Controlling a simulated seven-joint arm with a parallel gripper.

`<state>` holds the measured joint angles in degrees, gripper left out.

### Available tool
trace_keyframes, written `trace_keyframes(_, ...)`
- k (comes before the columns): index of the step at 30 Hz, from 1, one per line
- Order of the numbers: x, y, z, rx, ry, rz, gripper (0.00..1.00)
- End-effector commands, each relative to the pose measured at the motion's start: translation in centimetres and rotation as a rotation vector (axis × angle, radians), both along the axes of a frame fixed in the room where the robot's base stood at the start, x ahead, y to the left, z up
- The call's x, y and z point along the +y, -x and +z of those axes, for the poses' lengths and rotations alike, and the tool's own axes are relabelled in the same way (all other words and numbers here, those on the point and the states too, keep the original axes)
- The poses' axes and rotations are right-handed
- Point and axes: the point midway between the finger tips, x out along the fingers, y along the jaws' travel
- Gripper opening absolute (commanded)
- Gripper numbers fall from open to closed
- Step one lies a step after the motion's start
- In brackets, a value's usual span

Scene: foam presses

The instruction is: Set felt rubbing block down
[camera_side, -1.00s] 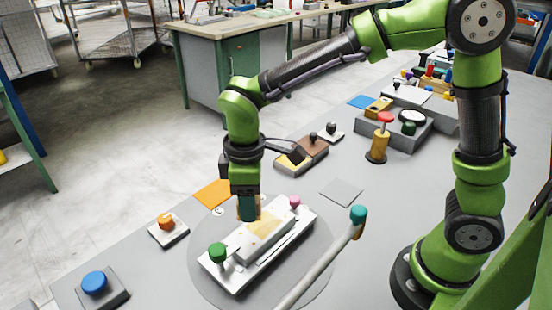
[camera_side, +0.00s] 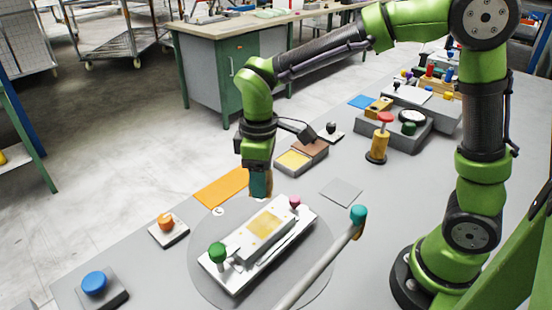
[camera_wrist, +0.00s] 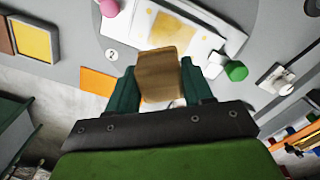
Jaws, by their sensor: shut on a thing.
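My gripper (camera_side: 260,186) is shut on the felt rubbing block (camera_wrist: 158,74), a tan-brown block between the teal fingers in the wrist view. In the side view, my gripper is raised just behind the white press plate (camera_side: 288,250), apart from it, and the block is mostly hidden by the fingers. The plate carries a white sheet (camera_side: 247,252) with a yellow-brown stain (camera_side: 265,225). An orange mat (camera_side: 222,188) lies flat to the left of my gripper; it also shows in the wrist view (camera_wrist: 98,82).
The plate has a green knob (camera_side: 217,252) and a pink knob (camera_side: 295,202) and sits on a grey disc (camera_side: 318,250). A teal-tipped lever (camera_side: 358,214) stands in front. A two-part yellow and brown tray (camera_side: 293,161) lies behind. A grey square (camera_side: 342,192) lies to the right.

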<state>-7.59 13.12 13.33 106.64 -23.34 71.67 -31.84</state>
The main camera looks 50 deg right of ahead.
Motion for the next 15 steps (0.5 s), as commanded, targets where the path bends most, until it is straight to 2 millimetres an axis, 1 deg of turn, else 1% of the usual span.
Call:
trace_keyframes(1,-2.8,-0.4,-0.3,0.006,0.003,-0.073,0.27)
trace_keyframes(2,-4.4,-0.5,-0.5,0.009,0.003,-0.113,0.27)
trace_keyframes(3,-6.5,-0.6,-0.8,0.012,0.003,-0.166,0.27)
trace_keyframes(5,-9.8,-0.4,-1.3,0.016,0.004,-0.246,0.27)
trace_keyframes(6,-12.0,-0.1,-1.7,0.018,0.004,-0.297,0.27)
trace_keyframes(8,-15.0,0.6,-2.3,0.020,0.003,-0.371,0.27)
trace_keyframes(9,-16.8,1.2,-2.7,0.021,0.002,-0.417,0.27)
trace_keyframes(12,-20.7,2.8,-3.6,0.021,0.001,-0.516,0.27)
trace_keyframes(15,-23.4,4.5,-4.4,0.018,-0.002,-0.588,0.27)
